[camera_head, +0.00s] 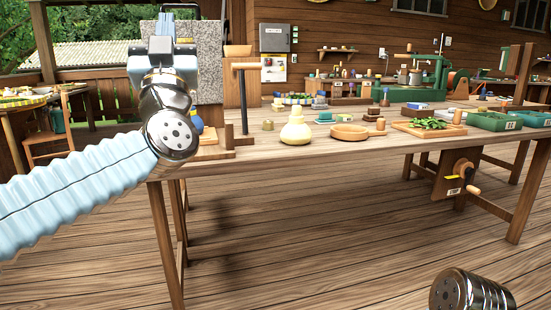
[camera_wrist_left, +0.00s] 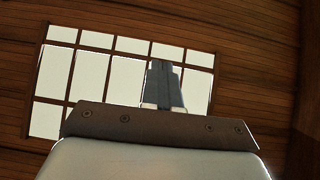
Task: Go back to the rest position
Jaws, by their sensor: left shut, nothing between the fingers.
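My left arm comes in from the left of the head view and bends upward at the wrist. My left gripper (camera_head: 166,27) is raised above the near left corner of the wooden workbench (camera_head: 230,166), pointing up and clear of the bench top. In the left wrist view its fingers (camera_wrist_left: 163,80) are together with nothing between them, in front of a window and plank wall. Part of my right arm shows at the bottom right of the head view, low and in front of the bench. My right gripper is not in view.
A yellow gourd-shaped vessel (camera_head: 296,130), a round wooden dish (camera_head: 349,132), a board with green leaves (camera_head: 430,127) and green trays (camera_head: 494,121) stand on the bench. The floor in front is clear.

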